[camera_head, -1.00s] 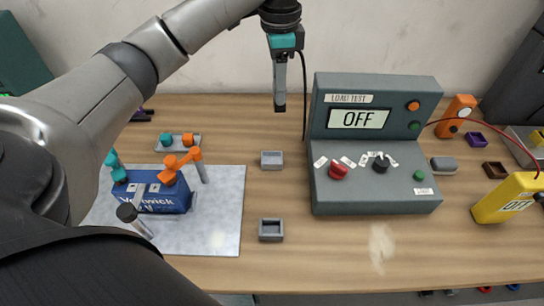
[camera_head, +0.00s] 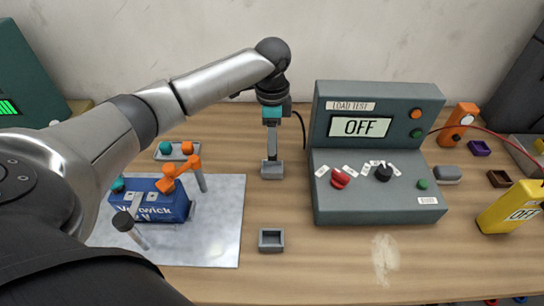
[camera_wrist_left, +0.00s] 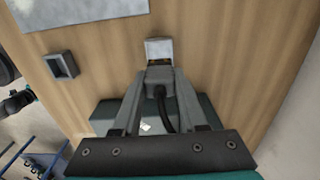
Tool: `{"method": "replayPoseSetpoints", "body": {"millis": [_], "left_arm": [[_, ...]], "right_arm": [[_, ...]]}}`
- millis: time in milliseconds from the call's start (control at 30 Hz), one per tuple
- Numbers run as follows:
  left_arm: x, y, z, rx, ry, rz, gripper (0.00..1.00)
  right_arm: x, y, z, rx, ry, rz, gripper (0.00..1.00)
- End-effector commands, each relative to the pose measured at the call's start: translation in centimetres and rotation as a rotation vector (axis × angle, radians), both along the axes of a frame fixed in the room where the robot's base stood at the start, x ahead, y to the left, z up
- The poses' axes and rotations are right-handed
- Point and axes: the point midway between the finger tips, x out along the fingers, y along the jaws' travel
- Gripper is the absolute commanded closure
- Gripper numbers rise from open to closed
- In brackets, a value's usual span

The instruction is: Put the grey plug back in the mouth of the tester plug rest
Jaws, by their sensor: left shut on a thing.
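In the left wrist view a dark cable runs from the plug back between the fingers. A small grey block (camera_head: 272,170), likely the tester plug rest, stands directly below the fingertips; it also shows in the left wrist view (camera_wrist_left: 158,46), just beyond the plug's front end. The plug's front is at or very close to the block; I cannot tell whether it is in the mouth. My right gripper is not in view.
The load tester (camera_head: 375,190), reading OFF, stands right of the gripper. A second open grey holder (camera_head: 271,239) sits nearer the front edge. A blue battery (camera_head: 155,206) with clamps lies on a metal plate (camera_head: 215,245) at left. A yellow meter (camera_head: 508,208) is far right.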

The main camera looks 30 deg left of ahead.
Motion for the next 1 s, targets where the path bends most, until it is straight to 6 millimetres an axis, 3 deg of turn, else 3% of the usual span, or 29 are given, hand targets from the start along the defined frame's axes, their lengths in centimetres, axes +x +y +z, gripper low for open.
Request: {"method": "replayPoseSetpoints", "body": {"millis": [333, 800, 833, 1000], "left_arm": [[-0.1, 0.0, -5.3, 0.0, 0.002, 0.0, 1.0], [0.0, -0.1, -6.0, -0.001, 0.001, 0.0, 1.0], [0.0, -0.1, -6.0, -0.001, 0.0, 0.0, 0.55], [0.0, 0.0, -6.0, -0.001, 0.001, 0.0, 0.36]], "right_arm": [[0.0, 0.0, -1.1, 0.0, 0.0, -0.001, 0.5], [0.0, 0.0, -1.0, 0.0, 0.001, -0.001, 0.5], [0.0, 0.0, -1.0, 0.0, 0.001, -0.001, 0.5], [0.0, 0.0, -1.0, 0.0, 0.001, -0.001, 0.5]]}}
